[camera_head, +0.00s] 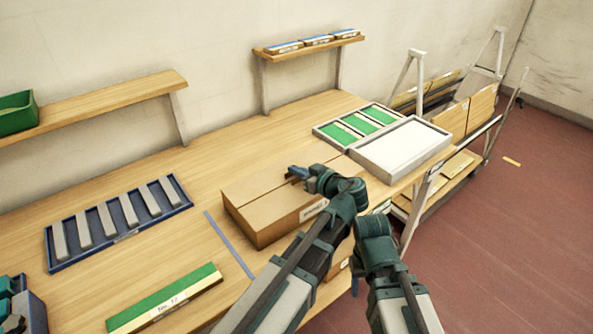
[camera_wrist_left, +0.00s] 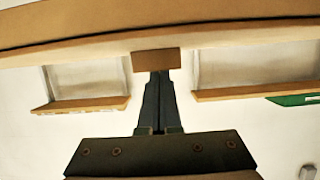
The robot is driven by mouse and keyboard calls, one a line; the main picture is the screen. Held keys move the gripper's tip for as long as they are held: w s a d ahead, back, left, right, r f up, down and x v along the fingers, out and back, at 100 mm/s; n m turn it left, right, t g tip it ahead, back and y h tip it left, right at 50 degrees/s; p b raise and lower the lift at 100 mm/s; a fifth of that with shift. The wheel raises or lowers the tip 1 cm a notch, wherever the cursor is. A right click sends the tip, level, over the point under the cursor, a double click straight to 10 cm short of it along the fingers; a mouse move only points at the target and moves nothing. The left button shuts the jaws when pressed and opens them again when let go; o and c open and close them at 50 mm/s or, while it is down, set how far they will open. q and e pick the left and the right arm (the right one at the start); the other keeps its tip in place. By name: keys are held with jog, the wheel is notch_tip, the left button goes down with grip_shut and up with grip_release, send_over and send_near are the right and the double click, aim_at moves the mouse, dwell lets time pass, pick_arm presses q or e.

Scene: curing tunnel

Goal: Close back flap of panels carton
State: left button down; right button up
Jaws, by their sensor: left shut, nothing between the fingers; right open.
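The brown carton (camera_head: 268,232) stands on the wooden table in the middle of the head view, with a white label on its side. Its top looks nearly flat, with a seam along its length; I cannot tell whether the back flap lies fully down. My left gripper (camera_head: 294,172) is over the far right part of the carton's top, close to it, and partly hides it. In the left wrist view the left fingers (camera_wrist_left: 158,82) are shut together, with a small brown surface just at their tips. My right arm enters at lower right; its gripper is not visible.
A blue tray with grey bars (camera_head: 122,232) lies left of the carton, and a green-and-cream box (camera_head: 165,300) lies in front. A white-topped tray (camera_head: 400,150) and a tray of green panels (camera_head: 340,133) stand to the right. Wall shelves (camera_head: 100,105) run behind.

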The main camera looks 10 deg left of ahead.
pick_arm(q)
jog(key=shift+s+f, duration=0.2)
jog(key=shift+w+r+p, duration=0.1)
jog(key=shift+r+p, duration=0.55)
jog(key=shift+p, duration=0.2)
pick_arm(e)
jog(key=shift+r, duration=0.7)
pick_arm(q)
jog(key=shift+r, duration=0.1)
